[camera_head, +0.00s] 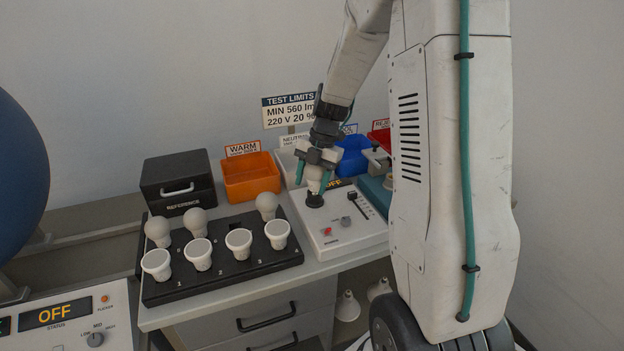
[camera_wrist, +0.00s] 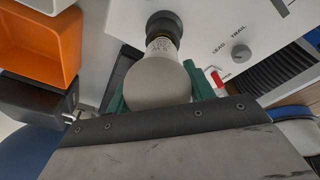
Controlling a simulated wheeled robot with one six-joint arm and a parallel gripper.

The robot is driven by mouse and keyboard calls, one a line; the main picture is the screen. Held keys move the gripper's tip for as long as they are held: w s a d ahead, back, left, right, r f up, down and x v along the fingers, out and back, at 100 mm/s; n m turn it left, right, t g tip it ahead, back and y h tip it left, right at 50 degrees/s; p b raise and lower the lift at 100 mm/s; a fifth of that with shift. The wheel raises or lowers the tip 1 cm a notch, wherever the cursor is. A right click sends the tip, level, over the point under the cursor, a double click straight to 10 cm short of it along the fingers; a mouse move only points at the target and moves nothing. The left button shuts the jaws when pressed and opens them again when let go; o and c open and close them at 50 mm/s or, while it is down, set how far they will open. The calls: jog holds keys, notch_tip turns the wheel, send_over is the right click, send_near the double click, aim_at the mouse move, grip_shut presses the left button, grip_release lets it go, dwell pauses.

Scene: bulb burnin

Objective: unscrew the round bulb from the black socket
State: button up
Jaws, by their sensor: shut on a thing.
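The round bulb (camera_wrist: 157,86) shows in the wrist view as a grey-white globe with a printed neck. A strip of its brass-coloured base shows at the black socket (camera_wrist: 164,22); I cannot tell how deep it sits. My gripper (camera_wrist: 155,92) is shut on the bulb, one green finger on each side of the globe. In the head view my gripper (camera_head: 312,178) points down over the white test panel (camera_head: 345,236), with the bulb (camera_head: 315,186) between its fingers. The black socket (camera_head: 314,201) is directly below, and the bulb appears upright there.
A black tray (camera_head: 220,277) with several flat-topped and round bulbs stands left of the panel. Behind are a black reference box (camera_head: 178,181), an orange bin (camera_head: 250,176) and a blue bin (camera_head: 353,156). The panel has a red switch and a knob close to my gripper.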

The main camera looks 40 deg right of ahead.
jog(key=shift+s+a+f, duration=0.1)
jog(key=shift+a, duration=0.05)
jog(key=o, duration=0.9)
jog(key=shift+c, duration=0.2)
jog(key=shift+m, duration=0.3)
jog(key=m, duration=0.1)
jog(key=m+t, duration=0.1)
jog(key=m, duration=0.3)
jog(key=shift+w+d, duration=0.3)
jog(key=m, duration=0.2)
jog(key=m+t+h, duration=0.1)
jog(key=m, duration=0.3)
jog(key=shift+w+d+t+h, duration=0.2)
jog(key=shift+w+t+h, duration=0.1)
jog(key=shift+w, duration=0.05)
jog(key=m, duration=0.2)
jog(key=m+h, duration=0.1)
jog(key=m, duration=0.2)
jog(key=shift+w+d+m, duration=0.2)
jog(key=shift+w+m, duration=0.1)
jog(key=shift+w, duration=0.05)
jog(key=m, duration=0.2)
jog(key=m+h, duration=0.1)
jog(key=m, duration=0.1)
jog(key=m+h, duration=0.1)
jog(key=shift+w+d+m, duration=0.25)
jog(key=shift+w+m, duration=0.05)
jog(key=shift+m, duration=0.1)
